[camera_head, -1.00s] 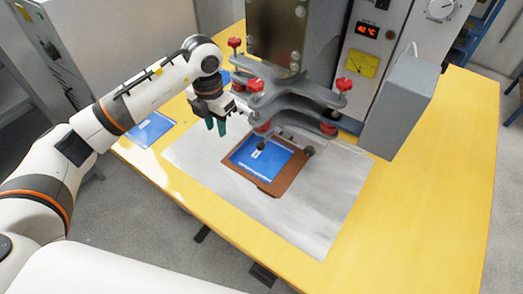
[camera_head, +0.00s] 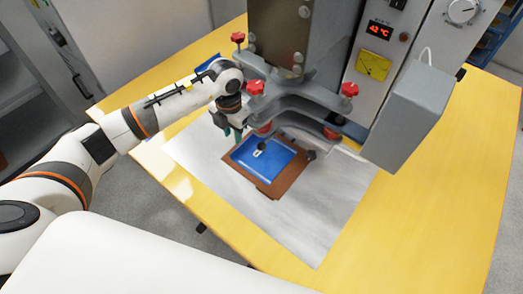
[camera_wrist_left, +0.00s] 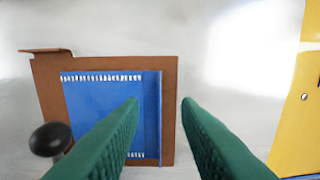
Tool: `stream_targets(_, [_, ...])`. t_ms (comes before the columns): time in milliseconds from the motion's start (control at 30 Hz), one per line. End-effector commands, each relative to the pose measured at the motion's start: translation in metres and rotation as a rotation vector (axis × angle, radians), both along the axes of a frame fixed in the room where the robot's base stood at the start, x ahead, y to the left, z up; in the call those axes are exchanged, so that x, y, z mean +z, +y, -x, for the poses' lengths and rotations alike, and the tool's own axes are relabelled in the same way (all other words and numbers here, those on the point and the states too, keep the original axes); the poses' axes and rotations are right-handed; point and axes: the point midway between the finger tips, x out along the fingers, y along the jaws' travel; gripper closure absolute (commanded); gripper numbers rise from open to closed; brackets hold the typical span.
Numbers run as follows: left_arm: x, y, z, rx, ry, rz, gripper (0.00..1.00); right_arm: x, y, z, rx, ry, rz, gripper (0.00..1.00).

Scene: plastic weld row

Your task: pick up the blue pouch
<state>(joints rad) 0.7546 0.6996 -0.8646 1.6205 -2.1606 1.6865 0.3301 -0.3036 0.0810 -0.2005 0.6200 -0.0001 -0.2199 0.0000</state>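The blue pouch (camera_head: 268,151) lies flat on a brown plate (camera_head: 289,183) under the welding machine's head. In the left wrist view the pouch (camera_wrist_left: 85,105) shows white-toothed strips along two opposite edges and a folded strip on its right side. My left gripper (camera_head: 234,137) is at the plate's left side in the head view. In the left wrist view its green fingers (camera_wrist_left: 161,102) are apart with nothing between them. The left finger overlaps the pouch in the picture and hides part of it; the right finger is over the grey sheet. My right gripper is not in view.
The machine's grey arms with red knobs (camera_head: 349,89) overhang the plate closely. A dark round knob (camera_wrist_left: 50,139) stands at the plate's edge. A grey sheet (camera_head: 310,235) surrounds the plate on the yellow table (camera_head: 440,200), whose right side is clear.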

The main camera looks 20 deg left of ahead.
Motion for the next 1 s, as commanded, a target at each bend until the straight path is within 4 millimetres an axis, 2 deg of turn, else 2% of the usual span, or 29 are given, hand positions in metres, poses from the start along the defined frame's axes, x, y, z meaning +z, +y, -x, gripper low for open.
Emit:
stream_targets(233, [-0.019, 0.000, 0.001, 0.000, 0.003, 0.000, 0.70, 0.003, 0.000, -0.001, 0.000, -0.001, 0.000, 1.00])
stream_targets(533, [-0.065, 0.000, 0.000, 0.002, 0.002, 0.000, 0.70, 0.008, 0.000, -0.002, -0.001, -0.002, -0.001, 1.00])
stream_targets(633, [-0.071, 0.000, 0.000, 0.001, 0.000, 0.001, 0.70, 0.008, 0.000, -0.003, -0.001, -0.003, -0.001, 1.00])
stream_targets(867, [-0.072, 0.000, 0.000, 0.000, 0.000, 0.000, 0.70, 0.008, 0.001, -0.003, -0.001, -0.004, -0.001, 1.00])
stream_targets(1000, [-0.072, 0.000, 0.000, 0.000, 0.000, 0.000, 0.93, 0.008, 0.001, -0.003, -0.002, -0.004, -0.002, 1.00])
